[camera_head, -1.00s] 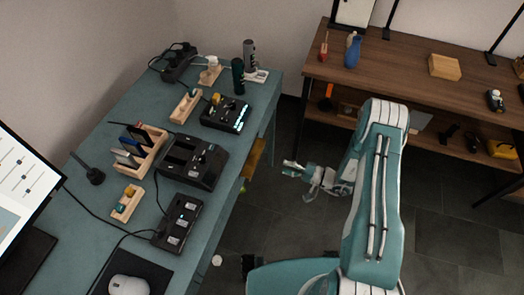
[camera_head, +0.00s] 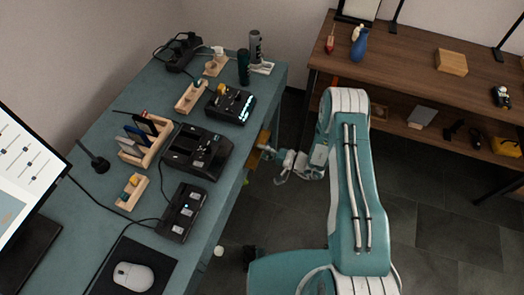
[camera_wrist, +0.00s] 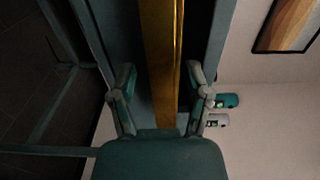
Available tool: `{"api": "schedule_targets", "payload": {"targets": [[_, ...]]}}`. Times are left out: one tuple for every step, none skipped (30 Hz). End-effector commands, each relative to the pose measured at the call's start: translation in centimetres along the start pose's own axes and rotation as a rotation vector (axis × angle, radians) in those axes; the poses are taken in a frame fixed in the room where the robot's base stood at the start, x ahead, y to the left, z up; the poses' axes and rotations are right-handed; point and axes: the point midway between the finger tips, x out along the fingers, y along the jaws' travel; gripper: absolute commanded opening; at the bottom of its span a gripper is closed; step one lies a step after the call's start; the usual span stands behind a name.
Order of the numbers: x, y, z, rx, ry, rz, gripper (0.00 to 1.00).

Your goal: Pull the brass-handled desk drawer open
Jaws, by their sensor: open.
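The teal desk (camera_head: 75,232) stands at the left in the head view. A brass-yellow part (camera_head: 258,150) shows below its right edge, small and partly covered by my gripper (camera_head: 276,167). In the wrist view a long brass-coloured strip (camera_wrist: 162,45) runs down the picture between the two fingers of my gripper (camera_wrist: 161,84). I cannot tell whether this strip is the handle alone or includes the drawer front. The fingers are apart, one on each side, with gaps to the strip. The lower end of the strip is hidden behind the gripper body.
The desk top holds black devices (camera_head: 197,150), a wooden rack (camera_head: 146,140), a mouse (camera_head: 133,276) and bottles (camera_head: 255,48). A brown shelf table (camera_head: 405,55) stands at the back right. Dark floor (camera_head: 440,215) is clear at the lower right.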

Motion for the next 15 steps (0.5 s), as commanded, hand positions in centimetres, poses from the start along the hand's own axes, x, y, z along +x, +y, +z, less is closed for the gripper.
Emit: {"api": "schedule_targets", "payload": {"targets": [[-0.02, 0.00, 0.00, 0.000, 0.000, 0.000, 0.63], [-0.02, 0.01, 0.00, 0.000, 0.000, 0.000, 0.54], [-0.02, 0.00, 0.00, 0.000, 0.000, 0.000, 0.36], [-0.03, 0.00, 0.00, 0.000, 0.000, 0.000, 0.23], [-0.03, 0.01, 0.00, 0.000, 0.000, 0.001, 0.09], [-0.03, 0.03, 0.00, 0.000, 0.000, 0.002, 0.00], [-0.03, 0.06, -0.01, 0.000, 0.000, 0.002, 0.00], [-0.03, 0.09, -0.01, 0.001, 0.000, 0.003, 0.00], [-0.03, 0.15, -0.02, 0.001, 0.001, 0.004, 0.00], [-0.03, 0.18, -0.02, 0.002, 0.001, 0.004, 0.00], [-0.04, 0.21, -0.02, 0.002, 0.001, 0.005, 0.00], [-0.05, 0.24, -0.01, 0.002, 0.001, 0.006, 0.00], [-0.08, 0.27, 0.00, 0.003, 0.002, 0.007, 0.00], [-0.13, 0.29, 0.00, 0.003, 0.002, 0.007, 0.00], [-0.26, 0.31, 0.00, 0.004, 0.003, 0.008, 0.00]]}}
